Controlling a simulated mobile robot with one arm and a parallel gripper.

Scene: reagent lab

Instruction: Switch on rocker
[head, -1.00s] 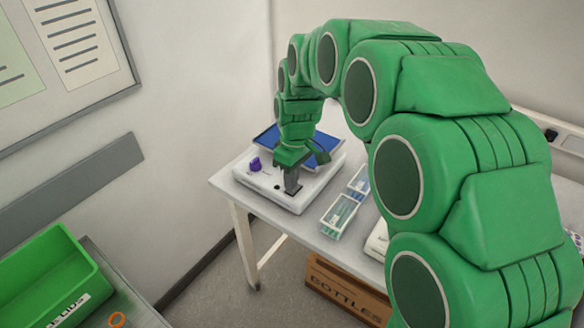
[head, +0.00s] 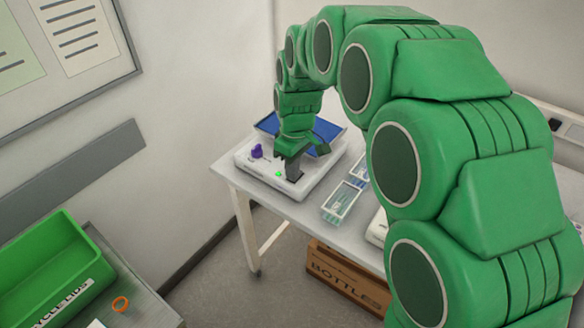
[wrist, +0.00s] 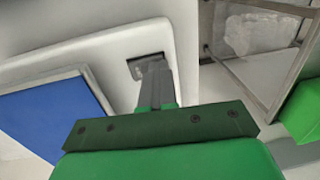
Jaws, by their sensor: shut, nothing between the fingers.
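The rocker (head: 315,190) is a white box with a blue platform (head: 325,133) on top and a purple knob (head: 257,151) on its front panel. A small green light (head: 278,174) glows on that panel. My gripper (head: 293,177) is shut and empty, pointing down with its fingertips at the panel, right of the light. In the wrist view, the shut fingers (wrist: 153,68) reach a dark rectangular switch recess (wrist: 138,64) in the white housing and partly cover it. The switch's tilt is hidden. The blue platform also shows in the wrist view (wrist: 50,120).
The rocker stands on a white table (head: 236,176). Clear racks with tubes (head: 342,200) stand right of it. A green bin (head: 40,265) and an orange ring (head: 120,303) are on a bench at lower left.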

